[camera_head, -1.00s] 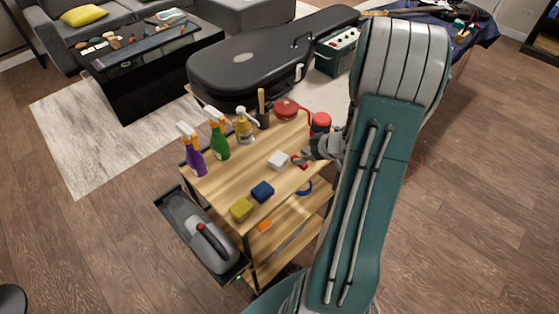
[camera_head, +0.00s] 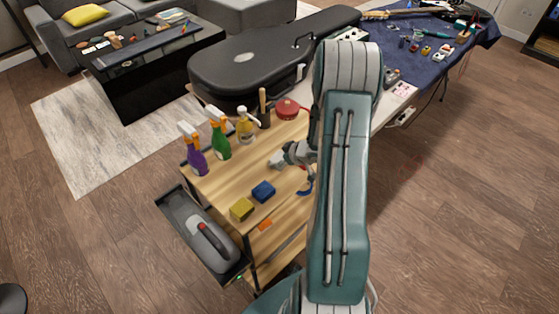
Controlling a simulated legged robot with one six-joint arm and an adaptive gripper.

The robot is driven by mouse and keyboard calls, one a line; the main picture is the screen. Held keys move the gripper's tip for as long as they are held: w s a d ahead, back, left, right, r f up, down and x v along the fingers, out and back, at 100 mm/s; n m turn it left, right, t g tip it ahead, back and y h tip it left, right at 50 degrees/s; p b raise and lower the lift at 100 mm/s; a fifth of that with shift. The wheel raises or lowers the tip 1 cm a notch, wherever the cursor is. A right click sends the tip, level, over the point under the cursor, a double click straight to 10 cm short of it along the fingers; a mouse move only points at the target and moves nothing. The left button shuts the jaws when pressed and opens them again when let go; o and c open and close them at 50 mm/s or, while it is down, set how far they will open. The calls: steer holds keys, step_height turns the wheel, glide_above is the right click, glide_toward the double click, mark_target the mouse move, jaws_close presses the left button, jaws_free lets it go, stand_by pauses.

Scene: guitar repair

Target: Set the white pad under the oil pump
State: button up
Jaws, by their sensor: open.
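The white pad (camera_head: 273,164) lies on the wooden top of the cart, mostly hidden by my gripper. My gripper (camera_head: 281,160) is open and low over the cart top at the pad, reaching in from the right. I cannot tell whether its fingers touch the pad or straddle it. A bottle of yellow liquid with a white pump top (camera_head: 246,127), which looks like the oil pump, stands upright toward the back of the cart. It is apart from the pad and the gripper.
Purple (camera_head: 196,157) and green (camera_head: 220,142) spray bottles stand at the cart's left edge. A blue sponge (camera_head: 263,191) and a yellow sponge (camera_head: 241,209) lie in front. A dark cup (camera_head: 264,117) and a red round item (camera_head: 287,109) stand at the back. A black guitar case (camera_head: 250,68) lies behind.

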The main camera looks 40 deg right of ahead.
steer(key=shift+f, duration=0.1)
steer(key=shift+c, duration=0.3)
steer(key=c, duration=0.6)
